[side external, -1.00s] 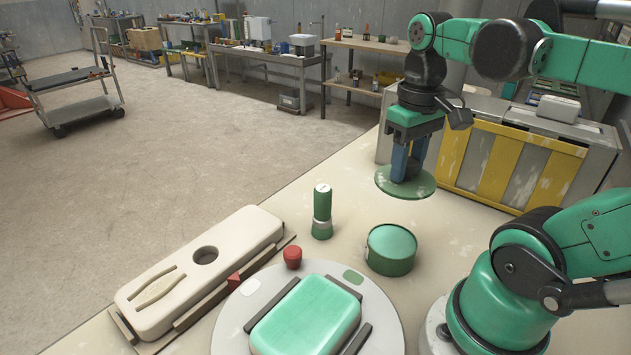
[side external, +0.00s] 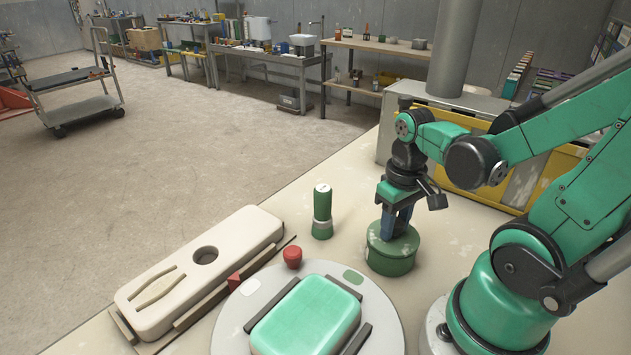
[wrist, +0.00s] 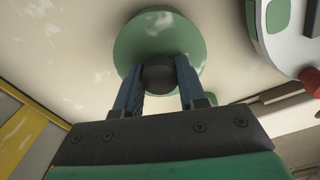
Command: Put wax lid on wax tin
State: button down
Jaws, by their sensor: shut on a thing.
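The green wax tin (side external: 390,263) stands upright on the pale table, right of the round turntable. The flat green wax lid (side external: 411,241) lies level over the tin's top, with no clear gap between them in the side view. I cannot tell whether it is fully seated. My gripper (side external: 393,232) points down above the tin. In the wrist view, my gripper (wrist: 158,84) is shut on the lid's dark round knob (wrist: 158,72). The lid's disc (wrist: 160,32) spreads beyond the fingers and hides most of the tin.
A green-and-white bottle (side external: 322,212) stands left of the tin. The round turntable (side external: 228,318) carries a green-topped block (side external: 308,318), with a red knob (side external: 292,257) beside it. A long cream tray (side external: 205,270) lies farther left. The table behind the bottle is clear.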

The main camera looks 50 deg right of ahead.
jog(key=shift+f, duration=0.15)
jog(key=shift+f, duration=0.1)
jog(key=c, duration=0.5)
grip_release()
notch_tip(320, 180, up, 12)
jog(key=w+a+f+n+t, duration=0.3)
jog(key=w+a+t, duration=0.4)
jog(key=w+a, duration=0.1)
jog(key=shift+w+a+f+n, duration=0.25)
jog(key=shift+w+a+n, duration=0.05)
